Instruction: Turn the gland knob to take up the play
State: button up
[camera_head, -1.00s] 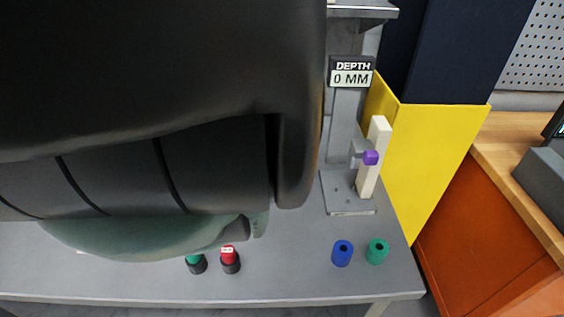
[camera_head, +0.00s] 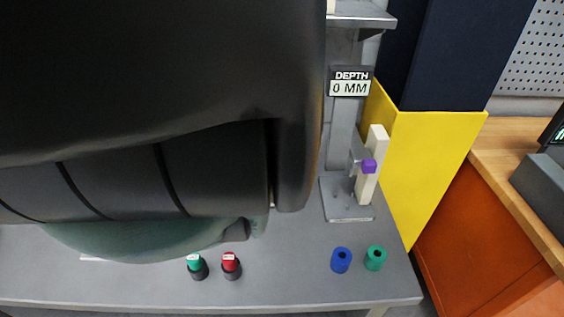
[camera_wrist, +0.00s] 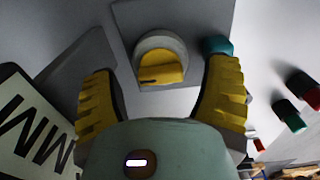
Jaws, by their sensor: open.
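In the wrist view, a yellow knob (camera_wrist: 161,70) with a dark mark sits in a round grey collar on a grey plate. I cannot tell for certain that it is the gland knob. My gripper (camera_wrist: 163,72) is open, one yellow ribbed finger on each side of the knob, with gaps between. Whether the fingers reach down to its height is unclear. In the head view my arm hides this knob and my fingers. A depth display (camera_head: 350,82) there reads 0 MM.
A small purple block (camera_head: 369,166) sits on a cream upright bar (camera_head: 375,150). Blue (camera_head: 341,260) and green (camera_head: 375,258) cylinders stand near the table's (camera_head: 300,288) front right. Green (camera_head: 196,266) and red (camera_head: 231,265) buttons stand front left. A yellow panel (camera_head: 430,150) rises at right.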

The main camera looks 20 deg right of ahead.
dwell(0.3)
jog(key=c, duration=1.2)
